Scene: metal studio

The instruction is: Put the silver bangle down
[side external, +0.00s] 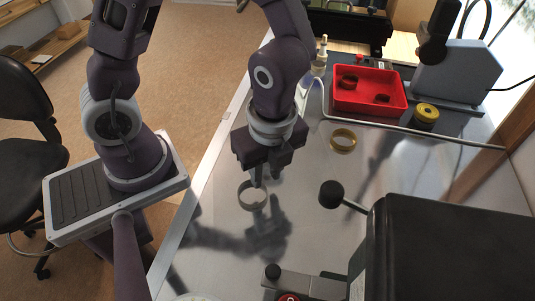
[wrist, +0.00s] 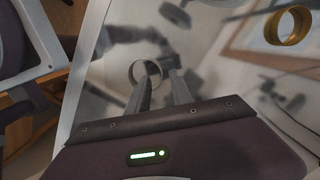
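The silver bangle (side external: 241,200) is a thin metal ring at the tips of my gripper (side external: 257,183), over the left part of the metal worktop. In the wrist view the bangle (wrist: 133,73) sits at the fingertips of my gripper (wrist: 159,73). One finger reaches across the ring's opening and the other is just outside its right side, so the fingers appear shut on the ring's wall. The gripper's shadow falls on the worktop toward the front. Any gap between bangle and worktop is hard to judge.
A brass-coloured ring (side external: 343,147) lies right of my gripper, also in the wrist view (wrist: 267,27). Behind it stand a red tray (side external: 369,110) holding dark rings and a yellow roll (side external: 426,113). A dark machine (side external: 450,245) with a ball-ended lever (side external: 331,194) fills the front right.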

